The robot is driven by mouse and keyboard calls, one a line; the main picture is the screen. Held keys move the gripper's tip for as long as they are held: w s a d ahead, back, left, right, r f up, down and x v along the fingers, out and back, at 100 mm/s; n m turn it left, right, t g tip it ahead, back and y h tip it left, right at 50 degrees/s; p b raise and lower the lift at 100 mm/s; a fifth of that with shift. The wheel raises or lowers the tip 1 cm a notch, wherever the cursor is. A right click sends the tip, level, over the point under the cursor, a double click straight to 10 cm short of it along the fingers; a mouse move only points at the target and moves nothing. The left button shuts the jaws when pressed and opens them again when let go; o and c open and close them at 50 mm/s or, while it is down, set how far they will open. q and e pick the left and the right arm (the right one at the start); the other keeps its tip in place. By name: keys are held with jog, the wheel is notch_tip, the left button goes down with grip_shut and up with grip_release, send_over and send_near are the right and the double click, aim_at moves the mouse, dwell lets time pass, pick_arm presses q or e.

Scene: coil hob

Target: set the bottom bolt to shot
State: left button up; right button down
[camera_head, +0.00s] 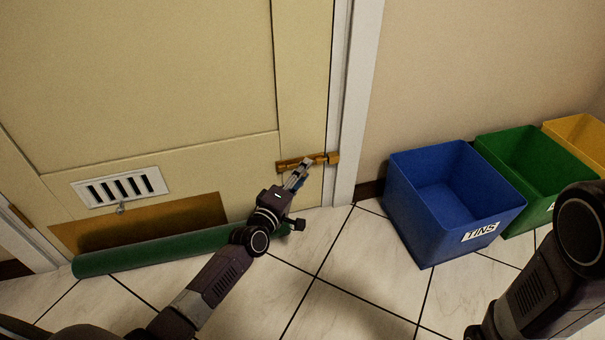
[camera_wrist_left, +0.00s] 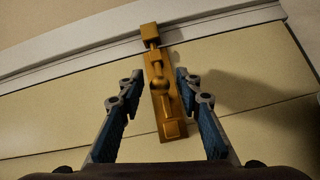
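The brass bottom bolt (camera_head: 290,166) lies level across the lower right edge of the cream door (camera_head: 235,70). Its keeper block (camera_head: 333,158) is on the white frame at its right end. In the left wrist view, the bolt (camera_wrist_left: 171,128) runs up toward the keeper (camera_wrist_left: 150,32), with a round knob (camera_wrist_left: 160,86) midway. A thin bar reaches toward the keeper; I cannot tell if its tip is inside. My left gripper (camera_head: 303,169) is at the bolt. In the wrist view the left gripper (camera_wrist_left: 158,84) is open, its fingers on either side of the knob with gaps. My right gripper is out of view.
A green draught roll (camera_head: 150,250) lies on the tiled floor along the door's foot. A vent (camera_head: 120,187) and brass kick plate are low on the door. Blue (camera_head: 450,200), green (camera_head: 535,160) and yellow (camera_head: 580,138) bins stand right of the frame. Floor between is clear.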

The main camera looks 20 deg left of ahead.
pick_arm(q)
grip_shut()
jog(key=shift+w+d, duration=0.4)
jog(key=shift+d, duration=0.2)
jog(key=shift+w+d, duration=0.35)
jog(key=shift+d, duration=0.25)
jog(key=shift+o, duration=0.8)
grip_release()
jog(key=shift+d, duration=0.1)
